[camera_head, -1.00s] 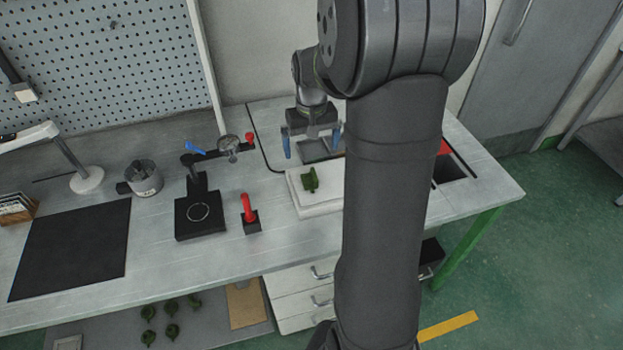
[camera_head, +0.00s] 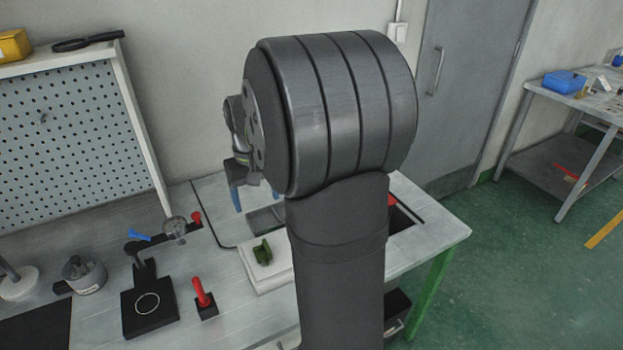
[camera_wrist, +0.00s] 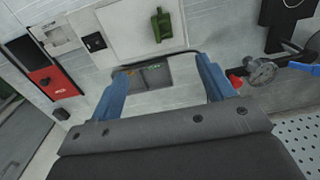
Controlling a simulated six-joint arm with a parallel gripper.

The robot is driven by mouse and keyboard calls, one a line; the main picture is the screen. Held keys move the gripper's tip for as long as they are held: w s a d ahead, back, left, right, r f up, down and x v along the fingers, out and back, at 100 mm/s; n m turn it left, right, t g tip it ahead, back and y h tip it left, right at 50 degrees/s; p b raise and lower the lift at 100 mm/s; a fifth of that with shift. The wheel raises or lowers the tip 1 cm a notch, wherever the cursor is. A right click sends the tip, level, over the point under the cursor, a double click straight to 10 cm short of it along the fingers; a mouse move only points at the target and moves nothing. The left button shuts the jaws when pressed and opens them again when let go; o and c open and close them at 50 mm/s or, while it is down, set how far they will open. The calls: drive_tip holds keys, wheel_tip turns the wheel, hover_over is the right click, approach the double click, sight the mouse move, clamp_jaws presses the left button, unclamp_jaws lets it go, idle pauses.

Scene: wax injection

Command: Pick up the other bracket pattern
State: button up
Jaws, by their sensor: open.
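A green bracket pattern (camera_head: 262,252) rests on a white slab (camera_head: 259,278) on the bench, left of my upright arm link. In the wrist view the pattern (camera_wrist: 161,26) is at the top, on the pale slab (camera_wrist: 116,32). My gripper (camera_head: 253,204) is open, its blue fingers pointing down, behind the pattern; the right finger is partly hidden by my arm. In the wrist view my gripper (camera_wrist: 163,68) has nothing between its spread fingers, and the pattern lies beyond the fingertips. No second bracket pattern shows now.
A grey plate (camera_head: 264,218) lies behind the slab, near my gripper. To the left are a red-handled tool (camera_head: 202,296), a black dial-gauge stand (camera_head: 148,303) and a metal pot (camera_head: 85,275). A pegboard (camera_head: 75,150) stands at back left.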

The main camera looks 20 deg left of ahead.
drive_tip(key=n+t+h, duration=0.3)
drive_tip(key=n, duration=1.4)
approach(265, 246)
drive_tip(key=x, duration=0.3)
drive_tip(key=shift+w+a+f, duration=0.2)
drive_tip(key=shift+a+f, duration=0.1)
drive_tip(key=shift+d+x, duration=0.2)
drive_tip(key=shift+x, duration=1.15)
drive_tip(key=shift+d+x, duration=0.2)
drive_tip(key=shift+x, duration=1.15)
drive_tip(key=shift+s, duration=0.2)
drive_tip(key=shift+r, duration=0.1)
drive_tip(key=c, duration=1)
